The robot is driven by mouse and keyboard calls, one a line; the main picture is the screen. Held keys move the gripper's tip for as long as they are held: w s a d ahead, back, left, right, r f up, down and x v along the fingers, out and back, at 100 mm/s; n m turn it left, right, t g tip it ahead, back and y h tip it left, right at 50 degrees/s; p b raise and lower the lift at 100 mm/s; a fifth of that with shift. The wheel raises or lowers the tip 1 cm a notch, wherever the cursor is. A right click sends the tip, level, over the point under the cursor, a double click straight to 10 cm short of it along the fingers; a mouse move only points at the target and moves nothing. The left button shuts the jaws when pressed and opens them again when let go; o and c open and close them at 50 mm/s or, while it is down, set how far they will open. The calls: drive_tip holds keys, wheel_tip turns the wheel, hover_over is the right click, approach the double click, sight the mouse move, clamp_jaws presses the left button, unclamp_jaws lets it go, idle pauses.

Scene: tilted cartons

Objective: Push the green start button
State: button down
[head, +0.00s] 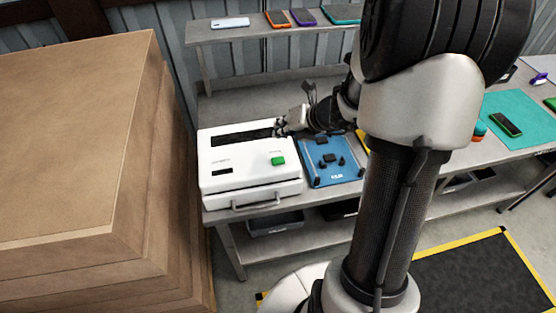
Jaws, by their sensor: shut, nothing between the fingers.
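The green start button (278,160) is a small raised block on the front right of the top of a white machine (240,188). The machine stands on the left end of the grey workbench and has a dark slot along its top and a handle at its front. My gripper (280,130) is shut and empty. It is behind the button in the head view, near the right end of the slot. A gap shows between the fingertips and the button. I cannot tell whether the fingertips touch the machine.
A blue tray (335,175) with dark parts lies right of the machine. Stacked cartons (75,140) stand close on the left. A shelf (262,32) behind holds several phones. A teal mat (520,110) with a phone lies at the right.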

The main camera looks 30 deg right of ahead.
sight(281, 158)
wheel_tip(281, 158, down, 8)
drive_tip(key=b, duration=0.7)
drive_tip(key=shift+f, duration=0.1)
drive_tip(key=shift+f+b, duration=0.1)
drive_tip(key=shift+b, duration=0.2)
idle(0.7)
drive_tip(key=shift+f, duration=0.3)
drive_tip(key=shift+f+b, duration=0.5)
drive_tip(key=shift+b, duration=0.1)
idle(0.4)
drive_tip(key=shift+r, duration=0.15)
drive_tip(key=shift+r+p, duration=0.8)
drive_tip(key=shift+p, duration=0.15)
wheel_tip(281, 158, up, 5)
drive_tip(key=p, duration=0.5)
